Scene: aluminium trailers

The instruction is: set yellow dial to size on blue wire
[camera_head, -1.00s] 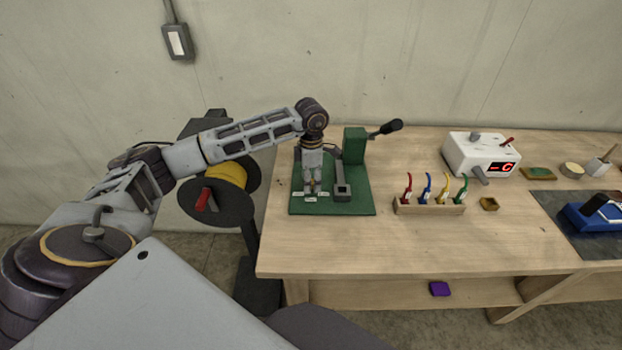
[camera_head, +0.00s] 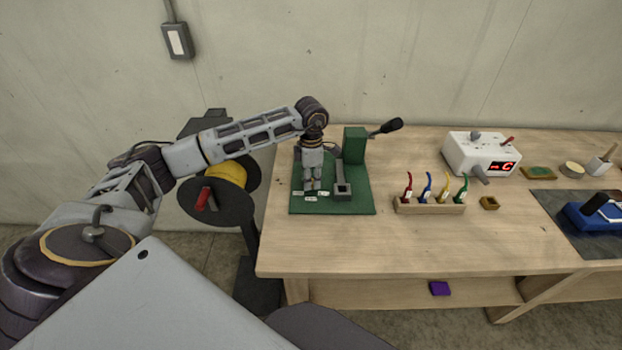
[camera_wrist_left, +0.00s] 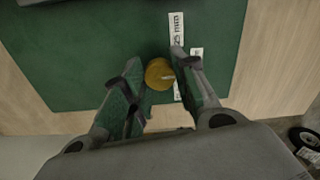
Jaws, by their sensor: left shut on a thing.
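The yellow dial (camera_wrist_left: 159,74) lies between the fingers of my left gripper (camera_wrist_left: 157,82) in the left wrist view, with a pale mark on its face. The gripper is shut on it. In the head view the left gripper (camera_head: 312,187) points down at the green base plate (camera_head: 361,205) and hides the dial. White size labels (camera_head: 311,199) surround the spot; one label (camera_wrist_left: 177,28) reads 25 mm in the wrist view. The blue wire (camera_head: 427,187) stands in a wooden rack with a white tag too small to read. My right gripper is not in view.
The wooden rack (camera_head: 429,208) also holds red, yellow and green wires. A white box with a red display (camera_head: 483,154) is farther right. The table front (camera_head: 400,245) is clear.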

